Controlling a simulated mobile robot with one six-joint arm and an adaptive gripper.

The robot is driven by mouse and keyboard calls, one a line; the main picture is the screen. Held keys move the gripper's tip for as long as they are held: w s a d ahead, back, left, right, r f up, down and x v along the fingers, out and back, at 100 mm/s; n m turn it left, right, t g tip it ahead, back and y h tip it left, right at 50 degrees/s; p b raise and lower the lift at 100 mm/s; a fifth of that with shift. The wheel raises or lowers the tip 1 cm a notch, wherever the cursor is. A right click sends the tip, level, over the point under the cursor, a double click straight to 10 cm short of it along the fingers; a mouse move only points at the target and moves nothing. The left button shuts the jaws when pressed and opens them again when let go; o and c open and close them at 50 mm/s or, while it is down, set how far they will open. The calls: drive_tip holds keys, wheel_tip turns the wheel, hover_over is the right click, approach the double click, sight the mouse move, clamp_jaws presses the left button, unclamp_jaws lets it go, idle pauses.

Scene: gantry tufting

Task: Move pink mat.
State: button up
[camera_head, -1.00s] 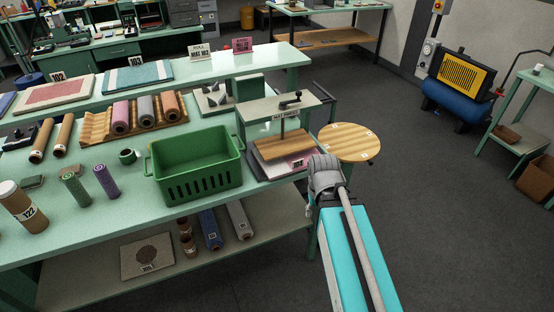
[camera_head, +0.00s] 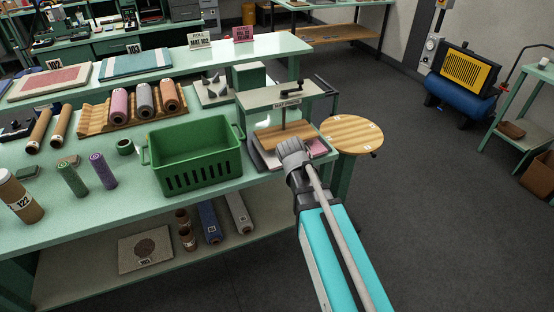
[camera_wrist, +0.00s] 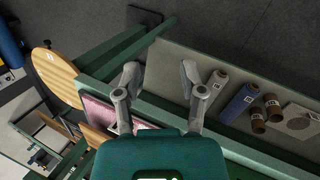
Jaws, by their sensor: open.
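The pink mat (camera_head: 317,147) lies in the press (camera_head: 283,95) at the right end of the green workbench, below the press's wooden plate (camera_head: 285,134). In the head view only its right part shows; my arm and the plate cover the rest. In the wrist view the pink mat (camera_wrist: 100,112) shows at the lower left, partly hidden behind my gripper's housing. My gripper (camera_wrist: 160,75) is open with nothing between its fingers. In the head view my gripper (camera_head: 293,150) is in front of the press; its fingertips are not clear there. I cannot tell whether it touches the mat.
A green crate (camera_head: 197,160) stands left of the press. A round wooden stool (camera_head: 352,134) stands just right of it. Several rolls lie on the bench and its lower shelf (camera_head: 110,282). The floor (camera_head: 430,215) at the right is clear.

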drive_tip(key=w+a+n+t+h+b, duration=0.2)
drive_tip(key=w+a+n, duration=0.3)
drive_tip(key=w, duration=0.3)
drive_tip(key=w+a+r+n+t+h+b, duration=0.1)
drive_tip(key=w+a+n+t+h+b, duration=0.2)
drive_tip(key=w+a+n+h+b, duration=0.2)
drive_tip(key=w+n, duration=0.3)
drive_tip(key=shift+r+h+b, duration=0.3)
drive_tip(key=shift+w, duration=0.1)
drive_tip(key=shift+b+x, duration=2.55)
drive_tip(key=shift+x, duration=4.3)
drive_tip(key=shift+w, duration=0.15)
clamp_jaws()
